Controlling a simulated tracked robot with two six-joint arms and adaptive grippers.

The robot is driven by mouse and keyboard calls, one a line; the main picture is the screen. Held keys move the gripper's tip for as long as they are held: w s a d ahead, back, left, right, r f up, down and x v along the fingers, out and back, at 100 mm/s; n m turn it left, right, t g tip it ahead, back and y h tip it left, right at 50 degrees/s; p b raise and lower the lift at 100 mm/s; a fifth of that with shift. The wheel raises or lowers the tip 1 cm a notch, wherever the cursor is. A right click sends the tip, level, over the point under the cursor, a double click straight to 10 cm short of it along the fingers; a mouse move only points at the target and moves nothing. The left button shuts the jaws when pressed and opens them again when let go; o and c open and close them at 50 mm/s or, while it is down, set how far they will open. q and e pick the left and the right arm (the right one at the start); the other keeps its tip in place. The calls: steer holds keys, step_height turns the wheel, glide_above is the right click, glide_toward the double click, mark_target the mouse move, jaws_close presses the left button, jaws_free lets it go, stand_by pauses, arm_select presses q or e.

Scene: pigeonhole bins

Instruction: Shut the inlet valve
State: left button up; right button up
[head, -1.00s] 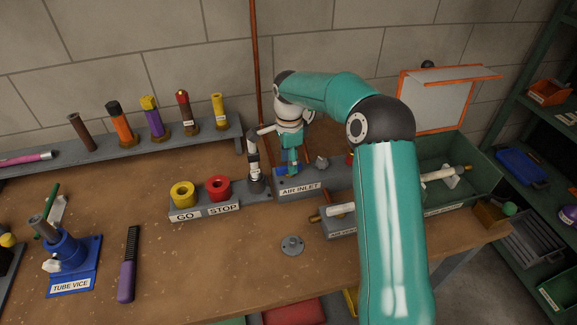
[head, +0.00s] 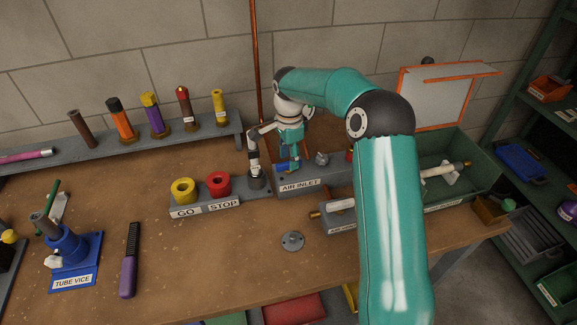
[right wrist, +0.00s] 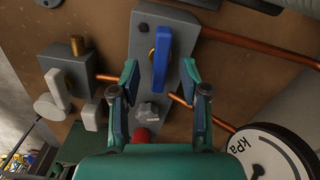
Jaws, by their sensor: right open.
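The inlet valve is a blue lever (right wrist: 162,52) on the grey block labelled AIR INLET (head: 300,186). In the right wrist view the lever lies roughly along the block's length, near the end away from the grey star knob. It shows small and partly covered in the head view (head: 286,166). My right gripper (right wrist: 158,78) is open, with one finger on each side of the lever's near part in that view. Gaps show on both sides, and I cannot tell the height between them. In the head view this gripper (head: 290,152) is over the block's left end. My left gripper is not in view.
A grey star knob (right wrist: 148,111) and a red part (right wrist: 140,135) sit further along the block. Copper pipes (right wrist: 262,47) and a kPa gauge (right wrist: 272,155) are close by. The GO and STOP buttons (head: 218,182) stand left of the block.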

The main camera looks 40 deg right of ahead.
steer(key=shift+f+b, duration=0.55)
steer(key=shift+f, duration=0.45)
jaws_close()
steer(key=shift+m, duration=0.8)
jaws_free()
steer(key=shift+r, duration=0.1)
steer(key=shift+r+p, duration=0.9)
steer(key=shift+r, duration=0.4)
